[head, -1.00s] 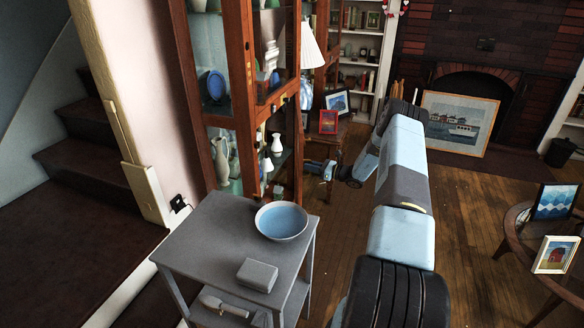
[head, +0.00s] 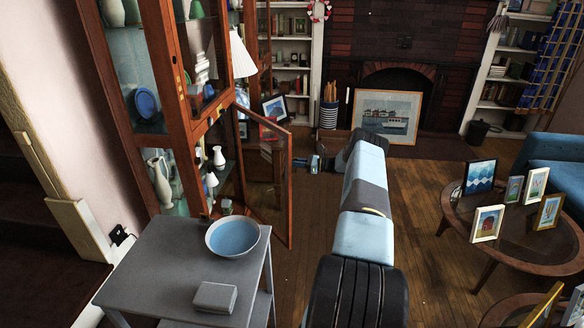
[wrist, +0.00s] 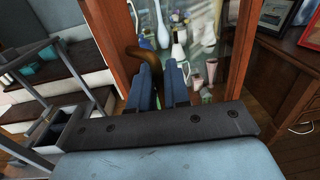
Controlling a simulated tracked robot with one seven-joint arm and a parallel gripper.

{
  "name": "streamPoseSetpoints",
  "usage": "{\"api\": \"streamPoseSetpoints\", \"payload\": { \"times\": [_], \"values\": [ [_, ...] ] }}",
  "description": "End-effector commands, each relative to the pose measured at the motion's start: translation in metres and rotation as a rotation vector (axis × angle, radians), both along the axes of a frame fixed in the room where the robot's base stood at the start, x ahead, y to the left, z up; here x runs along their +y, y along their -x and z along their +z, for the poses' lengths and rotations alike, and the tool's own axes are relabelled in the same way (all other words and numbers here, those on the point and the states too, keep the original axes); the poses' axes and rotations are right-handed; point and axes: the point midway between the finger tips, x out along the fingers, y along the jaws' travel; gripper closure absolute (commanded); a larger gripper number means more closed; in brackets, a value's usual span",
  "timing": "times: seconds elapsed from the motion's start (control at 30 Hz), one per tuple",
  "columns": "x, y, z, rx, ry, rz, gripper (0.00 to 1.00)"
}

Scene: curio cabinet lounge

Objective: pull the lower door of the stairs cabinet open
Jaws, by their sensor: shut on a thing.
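The tall wooden cabinet (head: 182,120) stands left of centre in the head view. Its glazed lower door (head: 289,190) stands swung outward from the frame, baring shelves with white vases. My gripper (head: 314,163) is at the door's free edge, on its far right side. In the wrist view my gripper (wrist: 160,84) has its two blue fingers close together on a curved brown handle (wrist: 149,66), partly hidden by them. Vases show beyond the fingers there.
A grey side table (head: 155,268) with a blue bowl (head: 232,237) and a grey box (head: 214,298) stands close before the cabinet. A round table (head: 545,250) with picture frames stands at right. Wooden floor (head: 425,240) between is clear.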

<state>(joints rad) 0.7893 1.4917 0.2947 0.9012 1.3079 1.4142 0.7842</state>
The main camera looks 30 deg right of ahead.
Motion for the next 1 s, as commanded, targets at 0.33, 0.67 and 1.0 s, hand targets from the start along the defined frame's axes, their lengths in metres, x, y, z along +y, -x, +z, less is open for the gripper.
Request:
{"api": "streamPoseSetpoints", "payload": {
  "times": [0.33,0.67,1.0],
  "values": [
    [-0.017,-0.011,0.001,-0.003,-0.002,0.007,1.00],
    [-0.019,-0.013,0.002,-0.003,-0.002,0.011,1.00],
    [-0.018,-0.014,0.001,-0.002,-0.001,0.012,0.72]
  ]
}}
